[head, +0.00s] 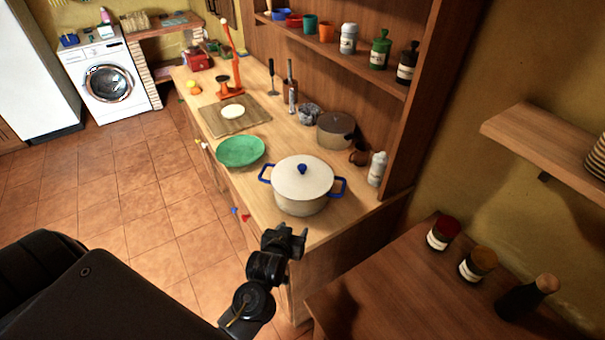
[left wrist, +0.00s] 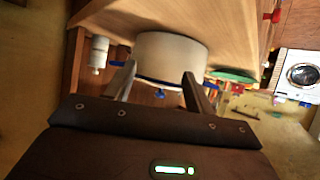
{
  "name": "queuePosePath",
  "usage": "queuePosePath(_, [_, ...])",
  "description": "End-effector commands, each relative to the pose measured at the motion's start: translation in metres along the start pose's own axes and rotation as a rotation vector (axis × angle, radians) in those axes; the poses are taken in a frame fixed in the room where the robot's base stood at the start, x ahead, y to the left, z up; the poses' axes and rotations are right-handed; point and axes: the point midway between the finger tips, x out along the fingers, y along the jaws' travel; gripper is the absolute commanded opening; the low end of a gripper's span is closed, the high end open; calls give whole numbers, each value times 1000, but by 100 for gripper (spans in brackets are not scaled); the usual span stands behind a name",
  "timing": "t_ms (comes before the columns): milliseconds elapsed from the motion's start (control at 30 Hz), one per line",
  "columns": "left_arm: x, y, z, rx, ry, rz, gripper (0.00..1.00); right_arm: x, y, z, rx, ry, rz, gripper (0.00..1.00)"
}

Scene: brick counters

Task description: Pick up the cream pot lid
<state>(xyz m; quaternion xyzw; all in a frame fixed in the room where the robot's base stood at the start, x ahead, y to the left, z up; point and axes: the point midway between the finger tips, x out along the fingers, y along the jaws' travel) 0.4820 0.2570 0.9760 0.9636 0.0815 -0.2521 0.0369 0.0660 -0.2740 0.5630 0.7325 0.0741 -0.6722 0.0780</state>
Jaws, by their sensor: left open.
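The cream pot lid (head: 302,177) with its blue knob sits on the cream pot (head: 303,205), which has blue side handles and stands on the wooden counter. My left gripper (head: 293,232) is open and empty, at the counter's front edge, just nearer than the pot and apart from the lid. In the left wrist view the picture is upside down. There the pot (left wrist: 170,55) shows beyond the two spread fingers of the left gripper (left wrist: 157,80), and the blue knob (left wrist: 160,94) hangs between them. My right gripper is not in view.
A green plate (head: 241,151) lies left of the pot. A grey-brown pot (head: 335,130), a brown mug (head: 359,155) and a white bottle (head: 377,169) stand behind it. A shelf (head: 350,60) runs above the back. A darker table with jars (head: 443,233) is at right.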

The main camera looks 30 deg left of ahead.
Motion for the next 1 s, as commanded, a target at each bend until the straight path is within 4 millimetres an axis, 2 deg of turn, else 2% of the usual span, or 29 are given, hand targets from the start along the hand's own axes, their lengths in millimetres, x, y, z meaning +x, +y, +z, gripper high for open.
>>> queuePosePath(200, [33, -2, -51, -44, 232, -121, 54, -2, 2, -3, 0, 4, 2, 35])
queuePosePath(400, [45, -5, -90, -51, 412, -236, 54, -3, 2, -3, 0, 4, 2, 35])
queuePosePath(500, [46, -6, -98, -49, 452, -264, 54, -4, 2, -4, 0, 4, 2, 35])
queuePosePath(733, [51, -7, -104, -47, 468, -275, 54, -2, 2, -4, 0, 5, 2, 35])
queuePosePath(900, [74, -15, -115, -46, 468, -276, 54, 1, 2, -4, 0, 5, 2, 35])
queuePosePath(1000, [87, -18, -117, -47, 468, -275, 54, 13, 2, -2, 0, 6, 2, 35])
